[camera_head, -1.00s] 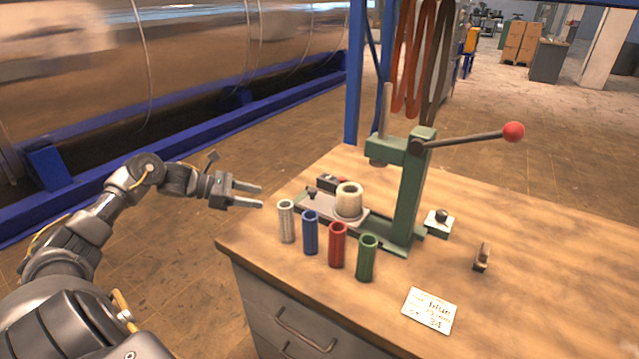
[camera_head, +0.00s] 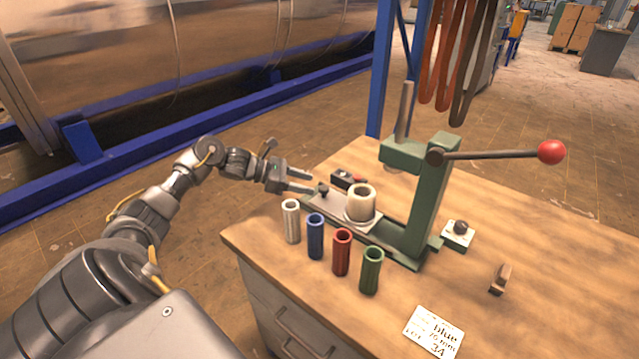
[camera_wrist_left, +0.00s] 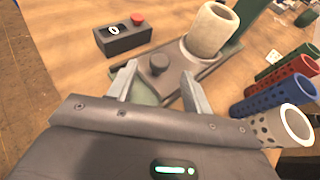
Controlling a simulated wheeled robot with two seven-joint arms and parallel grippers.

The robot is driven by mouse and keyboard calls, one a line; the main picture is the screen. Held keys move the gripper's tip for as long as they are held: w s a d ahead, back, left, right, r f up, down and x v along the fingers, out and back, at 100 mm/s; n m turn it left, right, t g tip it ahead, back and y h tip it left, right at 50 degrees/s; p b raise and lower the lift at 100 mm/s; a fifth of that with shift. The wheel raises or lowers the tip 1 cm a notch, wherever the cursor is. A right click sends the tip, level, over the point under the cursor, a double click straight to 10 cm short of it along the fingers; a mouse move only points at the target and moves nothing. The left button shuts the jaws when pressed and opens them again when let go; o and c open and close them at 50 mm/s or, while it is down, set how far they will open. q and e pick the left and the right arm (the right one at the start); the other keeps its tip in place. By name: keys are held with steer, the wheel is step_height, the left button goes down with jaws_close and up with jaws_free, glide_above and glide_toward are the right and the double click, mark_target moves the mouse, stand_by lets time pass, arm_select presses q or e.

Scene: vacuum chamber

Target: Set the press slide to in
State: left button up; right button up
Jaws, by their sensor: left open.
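The green press (camera_head: 428,195) stands on the workbench. Its grey slide (camera_head: 322,207) extends out to the left of the column, with a small dark knob (camera_head: 323,189) at its outer end. A cream cup (camera_head: 361,203) sits on the slide, left of and in front of the ram (camera_head: 396,166). My left gripper (camera_head: 311,182) is open and empty at the knob end. In the left wrist view the knob (camera_wrist_left: 158,65) shows between and slightly beyond the two fingertips (camera_wrist_left: 157,85). I cannot tell whether they touch it. My right gripper is not in view.
White, blue (camera_head: 315,236), red (camera_head: 342,252) and green (camera_head: 371,270) tubes stand in front of the slide. A dark box with a red button (camera_wrist_left: 124,36) sits behind it. The press lever has a red ball (camera_head: 551,152). A card (camera_head: 433,332) lies at the front.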

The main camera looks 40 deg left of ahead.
mark_target(322, 188)
arm_select(q)
steer(key=shift+p+x, duration=0.55)
steer(key=shift+x, duration=1.85)
jaws_close()
